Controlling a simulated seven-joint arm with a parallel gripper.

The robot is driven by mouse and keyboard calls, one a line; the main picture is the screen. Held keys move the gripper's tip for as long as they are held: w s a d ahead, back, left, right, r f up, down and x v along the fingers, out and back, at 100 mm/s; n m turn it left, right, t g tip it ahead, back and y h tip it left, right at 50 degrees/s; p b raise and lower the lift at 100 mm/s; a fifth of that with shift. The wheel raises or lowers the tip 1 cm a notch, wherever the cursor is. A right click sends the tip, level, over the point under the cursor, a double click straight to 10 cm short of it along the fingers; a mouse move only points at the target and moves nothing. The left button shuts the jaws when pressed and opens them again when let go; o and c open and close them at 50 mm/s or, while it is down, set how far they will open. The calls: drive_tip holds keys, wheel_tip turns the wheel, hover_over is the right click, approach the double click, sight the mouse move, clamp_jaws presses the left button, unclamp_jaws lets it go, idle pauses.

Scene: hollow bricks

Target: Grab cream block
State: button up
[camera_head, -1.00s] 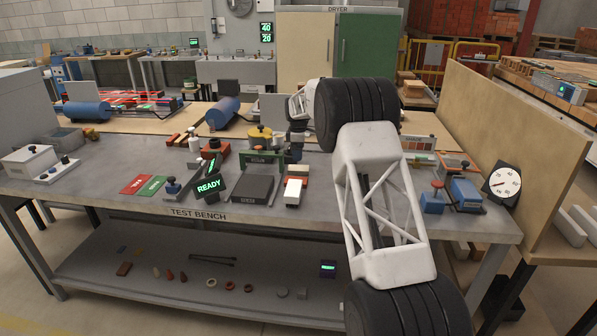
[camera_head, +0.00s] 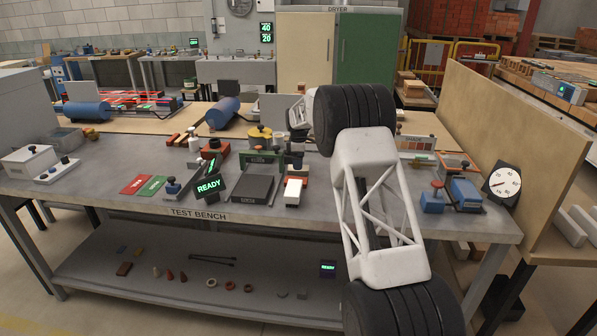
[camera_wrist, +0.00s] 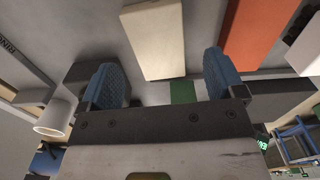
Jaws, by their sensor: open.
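In the wrist view the cream block (camera_wrist: 155,38) shows as a pale slab at the top, ahead of my fingers. My gripper (camera_wrist: 164,76) is open, with its two blue ribbed fingers apart and nothing between the pads. The block lines up roughly with the gap, a little toward the left finger, and appears apart from both fingers. In the head view my gripper is small and dark among the bench items, hard to make out.
An orange-red brick (camera_wrist: 252,32) lies close to the right of the cream block in the wrist view. A white cup-like piece (camera_wrist: 54,118) is near the left finger. In the head view a dark scale (camera_head: 251,188) and the READY display (camera_head: 209,186) stand left of the block.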

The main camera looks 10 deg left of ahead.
drive_tip(key=shift+f, duration=1.7)
drive_tip(key=c, duration=1.1)
